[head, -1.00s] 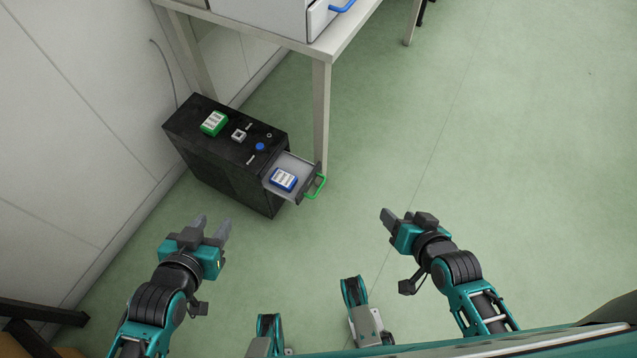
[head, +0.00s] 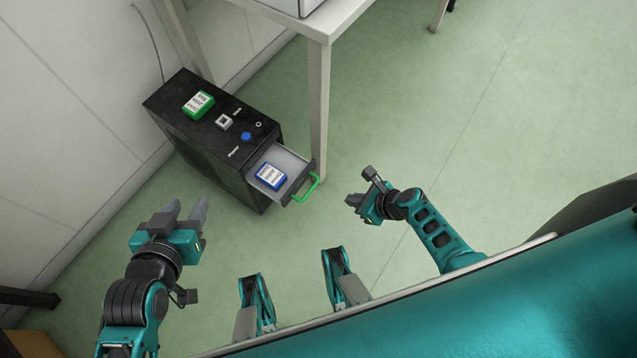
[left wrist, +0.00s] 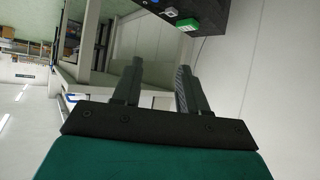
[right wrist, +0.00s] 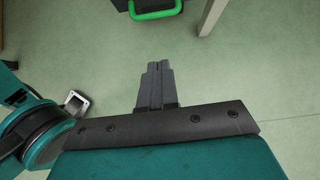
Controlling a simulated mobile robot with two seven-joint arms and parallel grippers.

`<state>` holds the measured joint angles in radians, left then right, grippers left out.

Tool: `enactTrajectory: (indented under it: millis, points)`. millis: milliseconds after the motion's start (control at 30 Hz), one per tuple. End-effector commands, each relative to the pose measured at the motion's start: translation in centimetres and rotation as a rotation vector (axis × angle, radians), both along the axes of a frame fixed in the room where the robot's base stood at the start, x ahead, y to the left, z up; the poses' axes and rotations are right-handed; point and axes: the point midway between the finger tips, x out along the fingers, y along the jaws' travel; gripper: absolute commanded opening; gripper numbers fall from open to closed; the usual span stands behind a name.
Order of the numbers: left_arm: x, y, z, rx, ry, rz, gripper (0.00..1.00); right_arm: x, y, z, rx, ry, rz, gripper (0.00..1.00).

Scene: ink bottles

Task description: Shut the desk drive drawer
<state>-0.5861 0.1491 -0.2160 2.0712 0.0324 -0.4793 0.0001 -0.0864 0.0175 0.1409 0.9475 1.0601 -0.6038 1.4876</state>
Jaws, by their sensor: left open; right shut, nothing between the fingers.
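The black desk drive (head: 195,130) stands on the floor by the wall. Its drawer (head: 293,161) is pulled out at the right end, with a green handle (head: 307,187) on its front. A blue ink bottle with a white label (head: 270,176) is in the drawer. The handle also shows at the top of the right wrist view (right wrist: 155,10). My right gripper (head: 350,201) is shut and empty, apart from the handle, to its lower right. My left gripper (head: 187,212) is open and empty, left of and below the drive, touching nothing.
A green ink bottle (head: 198,103), a small white square part (head: 224,122) and a blue button (head: 246,136) are on top of the drive. A table leg (head: 319,110) stands just behind the drawer. The green floor (head: 450,120) to the right is clear.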

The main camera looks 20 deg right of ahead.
Motion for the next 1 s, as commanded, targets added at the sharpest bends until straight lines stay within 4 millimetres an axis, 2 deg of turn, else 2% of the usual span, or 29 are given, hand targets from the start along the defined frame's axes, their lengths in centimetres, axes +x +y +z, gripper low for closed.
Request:
enactTrajectory:
  millis: [167,500,633,700,800,1000]
  points:
    - [0.1,0.0,-0.9,0.0,-0.004,-0.002,0.43,0.6,0.6,-1.2,0.018,0.009,-0.016,0.0]
    - [-0.3,0.1,-5.8,0.006,0.013,-0.006,0.43,3.6,2.9,-5.9,0.014,0.007,-0.013,0.0]
    - [-0.5,-0.1,-7.2,0.004,0.029,-0.011,0.43,4.7,3.8,-7.6,0.014,0.006,-0.012,0.0]
    - [-0.4,-0.3,-7.4,-0.002,0.029,-0.015,0.43,5.2,4.2,-8.3,0.013,0.007,-0.012,0.0]
    - [-0.1,-0.8,-6.8,-0.014,0.021,-0.017,0.43,6.5,5.2,-8.3,0.013,0.004,-0.012,0.0]
    - [0.2,-1.5,-6.7,-0.029,0.017,-0.022,0.43,7.9,6.4,-8.6,0.012,0.006,-0.013,0.0]
